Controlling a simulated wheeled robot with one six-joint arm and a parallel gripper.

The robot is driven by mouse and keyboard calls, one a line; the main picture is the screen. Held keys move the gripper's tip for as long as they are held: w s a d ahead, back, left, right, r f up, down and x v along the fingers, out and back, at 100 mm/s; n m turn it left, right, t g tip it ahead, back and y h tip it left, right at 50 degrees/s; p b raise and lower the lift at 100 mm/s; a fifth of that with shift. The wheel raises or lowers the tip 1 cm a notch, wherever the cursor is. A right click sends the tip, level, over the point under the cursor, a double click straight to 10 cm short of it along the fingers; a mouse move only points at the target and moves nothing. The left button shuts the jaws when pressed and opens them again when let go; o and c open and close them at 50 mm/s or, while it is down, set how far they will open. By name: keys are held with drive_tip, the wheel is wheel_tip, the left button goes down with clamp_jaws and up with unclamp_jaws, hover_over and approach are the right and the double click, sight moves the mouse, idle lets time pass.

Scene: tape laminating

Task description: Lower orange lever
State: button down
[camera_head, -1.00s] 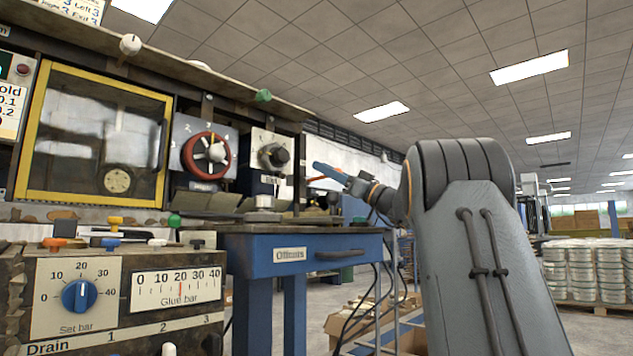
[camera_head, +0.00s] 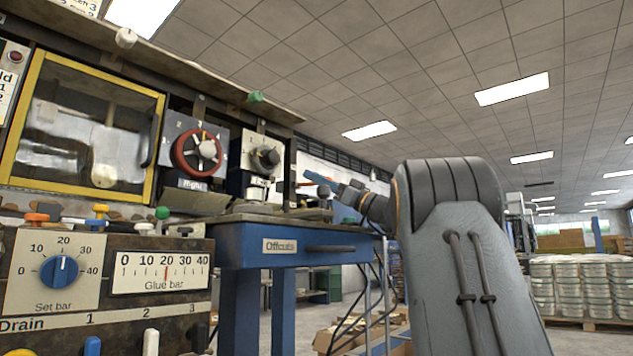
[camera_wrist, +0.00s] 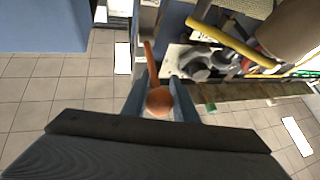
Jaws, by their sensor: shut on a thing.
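The orange lever (camera_wrist: 151,68) shows in the wrist view as a thin rod ending in a round orange ball. The ball sits between the two blue fingers of my gripper (camera_wrist: 160,106), which is shut on it. In the head view my gripper (camera_head: 322,182) is at the right end of the machine, beyond the blue table.
A blue table (camera_head: 230,250) with an "Offcuts" drawer (camera_head: 320,246) stands below and left of my gripper. A box with a blue dial (camera_head: 59,272) is at lower left. A yellow-framed window (camera_head: 85,135) and a red handwheel (camera_head: 197,152) are behind.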

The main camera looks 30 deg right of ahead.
drive_tip(key=shift+s+r, duration=0.15)
drive_tip(key=c, duration=1.4)
unclamp_jaws()
drive_tip(key=shift+s, duration=0.1)
drive_tip(key=shift+c, duration=0.2)
drive_tip(key=v, duration=0.7)
drive_tip(key=shift+s+d+f, duration=0.2)
drive_tip(key=shift+s+f, duration=0.05)
